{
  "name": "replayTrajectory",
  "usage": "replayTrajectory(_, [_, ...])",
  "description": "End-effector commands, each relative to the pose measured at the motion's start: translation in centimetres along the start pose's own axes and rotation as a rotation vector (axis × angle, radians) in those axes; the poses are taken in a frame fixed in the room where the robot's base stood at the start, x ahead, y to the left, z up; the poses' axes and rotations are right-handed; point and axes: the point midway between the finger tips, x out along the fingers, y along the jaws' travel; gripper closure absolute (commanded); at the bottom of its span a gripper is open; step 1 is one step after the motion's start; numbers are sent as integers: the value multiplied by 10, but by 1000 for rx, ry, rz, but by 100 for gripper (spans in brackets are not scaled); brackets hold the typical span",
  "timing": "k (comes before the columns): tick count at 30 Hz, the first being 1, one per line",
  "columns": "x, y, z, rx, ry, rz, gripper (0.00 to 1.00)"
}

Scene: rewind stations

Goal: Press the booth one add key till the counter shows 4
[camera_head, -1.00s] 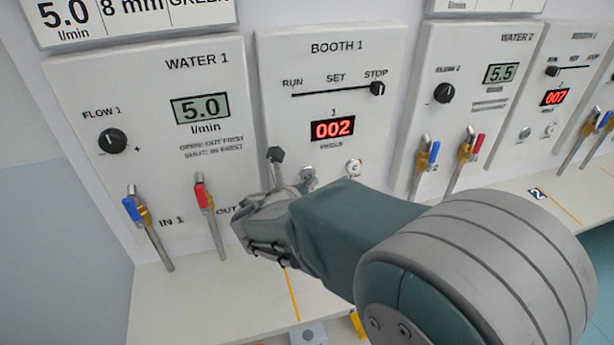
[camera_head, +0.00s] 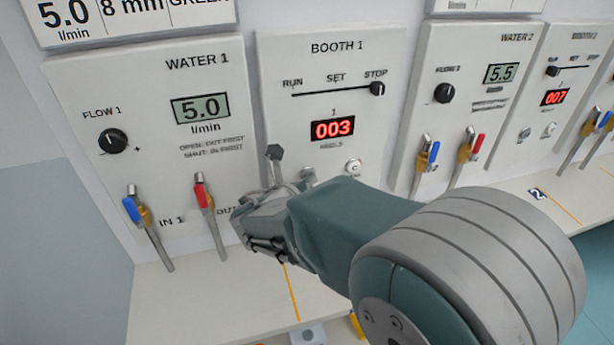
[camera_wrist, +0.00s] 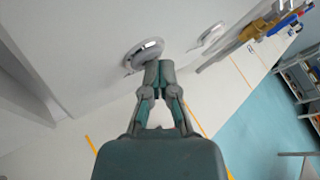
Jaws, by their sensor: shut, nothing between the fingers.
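The booth one panel (camera_head: 290,60) stands upright in the middle of the head view. Its counter (camera_head: 332,129) shows 003 in red. Two round metal keys sit below it: a left key (camera_head: 308,174), partly hidden by my gripper, and a right key (camera_head: 353,167). The left key's label is hidden. In the wrist view my gripper (camera_wrist: 158,74) is shut and empty, its fingertips at the lower right edge of the round left key (camera_wrist: 145,50). I cannot tell whether they touch it. The right key (camera_wrist: 212,33) stands farther right.
The booth one slider (camera_head: 377,88) is at STOP. The water 1 panel (camera_head: 80,80) with blue and red valve levers is on the left. The water 2 panel (camera_head: 440,60) is on the right. A pale shelf (camera_head: 200,300) runs below.

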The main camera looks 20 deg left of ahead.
Motion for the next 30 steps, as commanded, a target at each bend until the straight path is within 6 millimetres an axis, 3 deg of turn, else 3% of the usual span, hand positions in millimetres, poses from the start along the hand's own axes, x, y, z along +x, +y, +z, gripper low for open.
replayTrajectory(30, [-10, -8, -7, 0, -1, 0, 100])
